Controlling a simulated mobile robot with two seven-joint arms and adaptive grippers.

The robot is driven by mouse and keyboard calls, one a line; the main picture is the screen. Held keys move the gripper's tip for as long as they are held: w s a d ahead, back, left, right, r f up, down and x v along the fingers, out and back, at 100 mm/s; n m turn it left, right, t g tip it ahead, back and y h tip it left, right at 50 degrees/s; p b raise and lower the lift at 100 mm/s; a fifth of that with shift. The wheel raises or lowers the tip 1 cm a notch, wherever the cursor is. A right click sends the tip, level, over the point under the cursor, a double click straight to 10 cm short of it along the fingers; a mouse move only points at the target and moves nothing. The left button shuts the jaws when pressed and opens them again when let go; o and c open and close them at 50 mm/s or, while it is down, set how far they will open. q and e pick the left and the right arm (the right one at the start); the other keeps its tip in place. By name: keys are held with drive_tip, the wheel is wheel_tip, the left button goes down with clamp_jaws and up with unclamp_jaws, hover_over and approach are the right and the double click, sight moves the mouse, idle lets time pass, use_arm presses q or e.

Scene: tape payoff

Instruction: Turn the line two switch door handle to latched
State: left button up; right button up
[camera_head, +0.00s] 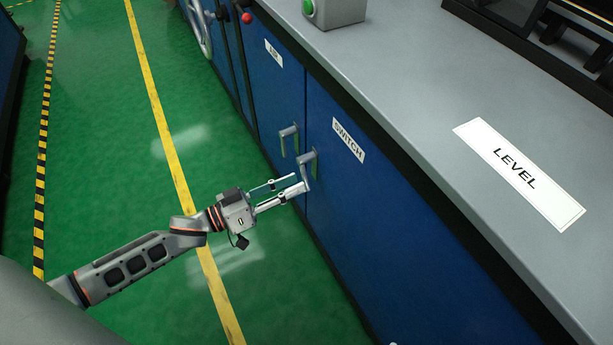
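The switch door (345,210) is a blue cabinet door with a white SWITCH label (348,141) near its top. Its grey lever handle (308,162) sits at the door's upper left, on a pale plate, with the lever hanging down. My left gripper (301,182) reaches in from the left, its two fingers parallel with a gap between them. Its fingertips are at the lower end of the lever. Whether they touch it I cannot tell. My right gripper is not in view.
A neighbouring blue door with a similar handle (289,137) stands just left. The grey worktop (420,85) with a LEVEL label (518,172) overhangs the doors. A box with a green button (335,10) stands on it. The green floor (120,190) beside the cabinet is clear.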

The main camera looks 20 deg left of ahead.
sight(303, 180)
use_arm(q)
drive_tip(key=shift+b+x, duration=0.4)
drive_tip(key=shift+x, duration=1.8)
drive_tip(key=shift+f, duration=0.15)
clamp_jaws()
